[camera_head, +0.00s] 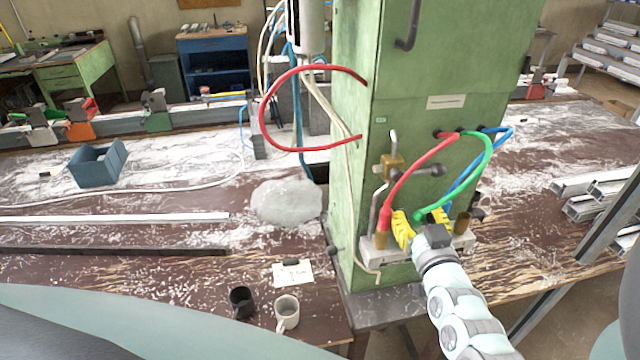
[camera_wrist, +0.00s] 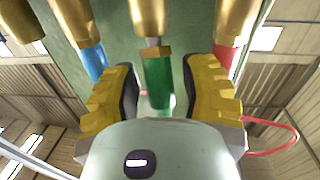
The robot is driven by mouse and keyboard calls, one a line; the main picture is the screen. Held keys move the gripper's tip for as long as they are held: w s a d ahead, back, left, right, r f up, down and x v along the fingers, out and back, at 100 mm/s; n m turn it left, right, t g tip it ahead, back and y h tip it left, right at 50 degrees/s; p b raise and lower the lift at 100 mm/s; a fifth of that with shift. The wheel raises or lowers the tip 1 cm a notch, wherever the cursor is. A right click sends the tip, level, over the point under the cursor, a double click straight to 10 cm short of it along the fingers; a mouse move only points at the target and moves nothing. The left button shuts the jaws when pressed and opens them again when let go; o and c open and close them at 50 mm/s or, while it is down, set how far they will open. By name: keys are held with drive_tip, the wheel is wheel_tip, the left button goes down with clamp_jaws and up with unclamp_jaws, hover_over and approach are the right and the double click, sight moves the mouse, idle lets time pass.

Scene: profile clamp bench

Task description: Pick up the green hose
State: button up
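The green hose (camera_head: 484,165) arcs from the upper front of the green machine column down to my gripper. In the wrist view the green hose (camera_wrist: 158,90) shows below a brass fitting, in line with the gap between my fingers. My gripper (camera_head: 421,220) has yellow fingers, one on each side of the hose's lower end. The wrist view shows my gripper (camera_wrist: 158,88) open, with space between each dark finger pad and the hose. I cannot tell how deep the hose sits between the fingers.
A red hose (camera_head: 408,175) runs close on the left and a blue hose (camera_head: 466,182) close on the right. The green column (camera_head: 440,70) stands right behind. Two mugs (camera_head: 287,312) and a white card (camera_head: 293,273) lie on the bench to the left.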

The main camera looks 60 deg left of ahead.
clamp_jaws()
idle(0.4)
